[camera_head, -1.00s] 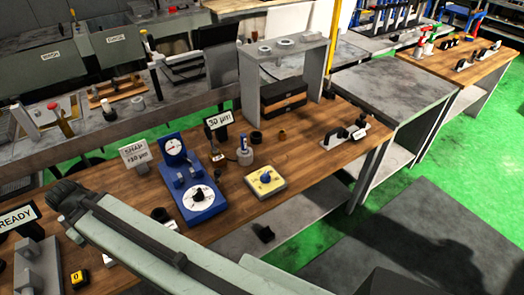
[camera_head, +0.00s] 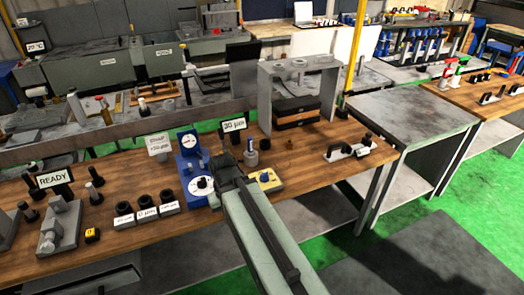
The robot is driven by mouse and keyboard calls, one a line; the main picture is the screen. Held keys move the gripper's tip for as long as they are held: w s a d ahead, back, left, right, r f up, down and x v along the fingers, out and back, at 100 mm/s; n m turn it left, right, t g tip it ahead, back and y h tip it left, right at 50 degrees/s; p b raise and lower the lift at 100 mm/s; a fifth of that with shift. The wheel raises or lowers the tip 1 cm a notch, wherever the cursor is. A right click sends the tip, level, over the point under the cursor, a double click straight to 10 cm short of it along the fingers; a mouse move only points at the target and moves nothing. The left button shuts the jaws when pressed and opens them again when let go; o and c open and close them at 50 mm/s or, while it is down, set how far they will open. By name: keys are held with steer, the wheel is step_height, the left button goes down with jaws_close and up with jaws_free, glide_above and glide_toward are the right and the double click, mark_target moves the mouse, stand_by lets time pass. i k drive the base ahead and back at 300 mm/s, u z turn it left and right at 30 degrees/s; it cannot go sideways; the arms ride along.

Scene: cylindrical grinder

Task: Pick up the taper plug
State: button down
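A blue dial gauge stand (camera_head: 187,160) is left of my gripper. A yellow block (camera_head: 265,187) lies to the right, beside my arm. Black rings (camera_head: 125,208) and a "READY" sign (camera_head: 55,178) are further left. A grey shelf (camera_head: 264,92) stands behind. Bare wood (camera_head: 308,178) lies right.

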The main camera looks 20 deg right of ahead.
mark_target(250, 152)
steer(key=z, duration=0.2)
steer(key=i, duration=0.75)
steer(key=u, duration=3.5)
steer(key=k, duration=1.45)
steer(key=z, duration=0.45)
